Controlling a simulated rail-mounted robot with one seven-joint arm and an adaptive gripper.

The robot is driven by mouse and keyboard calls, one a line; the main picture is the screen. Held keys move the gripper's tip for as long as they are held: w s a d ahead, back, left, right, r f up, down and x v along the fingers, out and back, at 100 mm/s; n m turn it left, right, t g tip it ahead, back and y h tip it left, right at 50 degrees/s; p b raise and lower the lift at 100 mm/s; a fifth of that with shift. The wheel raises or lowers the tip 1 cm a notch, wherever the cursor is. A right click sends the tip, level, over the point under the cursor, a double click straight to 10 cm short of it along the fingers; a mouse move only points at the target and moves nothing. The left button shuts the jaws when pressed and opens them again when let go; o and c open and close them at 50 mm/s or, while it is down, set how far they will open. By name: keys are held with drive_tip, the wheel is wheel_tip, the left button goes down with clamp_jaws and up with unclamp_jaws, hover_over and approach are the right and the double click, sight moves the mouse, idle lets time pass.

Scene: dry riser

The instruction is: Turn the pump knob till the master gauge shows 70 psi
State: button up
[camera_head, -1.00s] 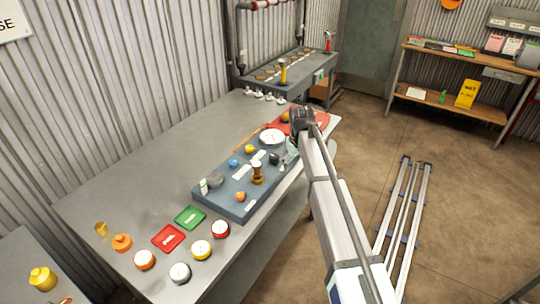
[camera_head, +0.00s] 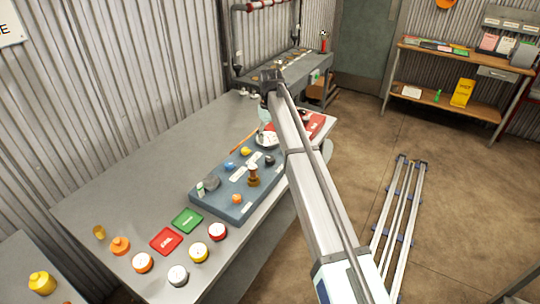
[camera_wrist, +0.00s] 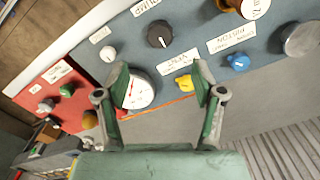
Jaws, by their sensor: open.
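The black pump knob (camera_wrist: 160,35) with a pale mark sits on the blue-grey panel, below a label that appears to read PUMP (camera_wrist: 150,6) in the wrist view. The knob also shows in the head view (camera_head: 270,160). A white round gauge (camera_wrist: 140,92), likely the master gauge, lies partly behind my left finger. Its reddish needle shows, but its reading is too small to tell. It also shows in the head view (camera_head: 265,140), partly hidden by my arm. My gripper (camera_wrist: 163,82) is open and empty, its green fingers apart over the gauge and yellow knob, away from the black knob.
A yellow knob (camera_wrist: 184,83), blue knob (camera_wrist: 238,62) and white knob (camera_wrist: 108,53) are near the gauge. A red panel (camera_wrist: 58,92) with more knobs adjoins. The bench's left part is clear.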

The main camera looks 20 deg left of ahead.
sight(270, 158)
wheel_tip(270, 158, down, 11)
drive_tip(key=p, duration=0.2)
drive_tip(key=shift+r+p, duration=0.2)
drive_tip(key=shift+p, duration=0.15)
drive_tip(key=c, duration=1.1)
